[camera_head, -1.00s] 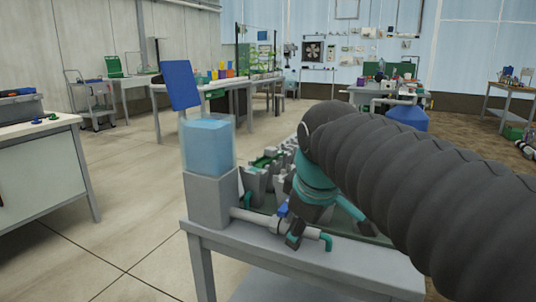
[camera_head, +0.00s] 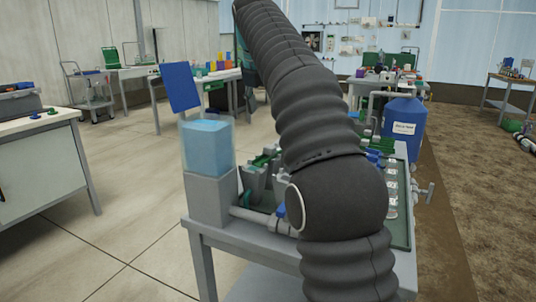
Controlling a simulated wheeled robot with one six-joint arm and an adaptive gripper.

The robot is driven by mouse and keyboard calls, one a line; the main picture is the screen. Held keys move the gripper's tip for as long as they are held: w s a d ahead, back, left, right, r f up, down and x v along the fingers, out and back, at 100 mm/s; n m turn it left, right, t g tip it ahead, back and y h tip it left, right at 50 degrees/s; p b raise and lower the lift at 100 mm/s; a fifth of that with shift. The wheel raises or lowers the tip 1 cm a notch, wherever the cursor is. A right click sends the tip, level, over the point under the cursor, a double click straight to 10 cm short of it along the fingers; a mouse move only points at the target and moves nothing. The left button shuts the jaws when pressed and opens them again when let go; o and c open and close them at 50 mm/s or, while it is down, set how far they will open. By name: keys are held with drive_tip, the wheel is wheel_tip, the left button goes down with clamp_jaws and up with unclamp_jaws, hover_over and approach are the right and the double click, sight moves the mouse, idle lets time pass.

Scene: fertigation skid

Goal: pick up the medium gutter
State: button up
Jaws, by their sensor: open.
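I cannot pick out the medium gutter for certain in the head view. Grey block-like parts (camera_head: 254,183) with green pieces (camera_head: 266,157) on them stand on the skid table, left of my arm. My arm crosses the middle of the view and hides much of the tabletop. My gripper's fingers do not show; the far end of the arm runs up to the top edge, with a little teal beside it.
The skid table (camera_head: 262,262) carries a clear tank of blue water (camera_head: 207,146), a blue panel (camera_head: 181,86) and a pipe at its front. A blue labelled tank (camera_head: 404,128) stands behind right. A white-topped bench (camera_head: 30,132) is at left; the floor between is clear.

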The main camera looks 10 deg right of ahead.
sight(269, 147)
drive_tip(key=x, duration=1.3)
drive_tip(key=shift+w+f, duration=0.25)
drive_tip(key=shift+f, duration=0.1)
drive_tip(key=shift+c, duration=0.2)
clamp_jaws()
